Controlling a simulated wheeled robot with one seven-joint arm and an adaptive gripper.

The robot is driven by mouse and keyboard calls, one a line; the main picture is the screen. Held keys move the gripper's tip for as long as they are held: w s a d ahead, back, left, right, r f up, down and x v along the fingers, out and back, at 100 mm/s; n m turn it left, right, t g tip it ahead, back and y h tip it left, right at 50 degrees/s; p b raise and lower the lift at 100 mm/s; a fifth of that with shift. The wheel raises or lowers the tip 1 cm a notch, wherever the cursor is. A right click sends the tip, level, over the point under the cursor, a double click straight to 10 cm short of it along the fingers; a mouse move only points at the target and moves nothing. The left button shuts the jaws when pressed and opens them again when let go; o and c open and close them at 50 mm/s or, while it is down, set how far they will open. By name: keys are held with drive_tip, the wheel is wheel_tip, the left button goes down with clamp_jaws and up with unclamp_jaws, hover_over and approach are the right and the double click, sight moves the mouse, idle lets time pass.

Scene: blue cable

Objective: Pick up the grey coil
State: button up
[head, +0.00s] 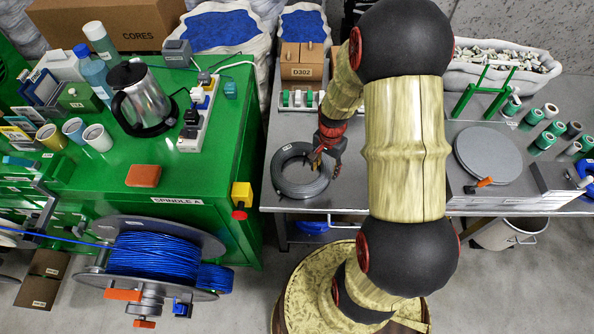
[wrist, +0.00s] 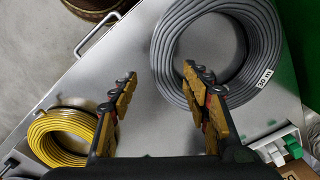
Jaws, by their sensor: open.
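The grey coil (head: 300,169) lies flat on the grey metal bench, near its left end. In the wrist view the grey coil (wrist: 171,73) fills the upper right and carries a small white label. My gripper (head: 322,160) is over the right part of the coil. The right fingertip overlaps the coil's lower left side, and the left fingertip is over bare bench. I cannot tell whether the finger touches the coil.
A yellow coil (wrist: 60,138) lies on the bench beside my left finger. A box labelled D302 (head: 302,72) and a rack of green and white parts (head: 295,98) stand behind the coil. The green workbench (head: 215,150) is to the left. A blue cable reel (head: 150,255) stands in front of it.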

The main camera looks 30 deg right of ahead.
sight(322, 178)
drive_tip(key=f+b, duration=0.1)
drive_tip(key=f, duration=0.1)
drive_tip(key=f+b, duration=0.1)
drive_tip(key=f, duration=0.2)
drive_tip(key=f+b, duration=0.1)
drive_tip(key=f, duration=0.1)
drive_tip(key=shift+w+a+f, duration=0.15)
drive_tip(key=shift+a+f, duration=0.25)
drive_tip(key=shift+r, duration=0.1)
drive_tip(key=c, duration=0.3)
clamp_jaws()
idle(0.5)
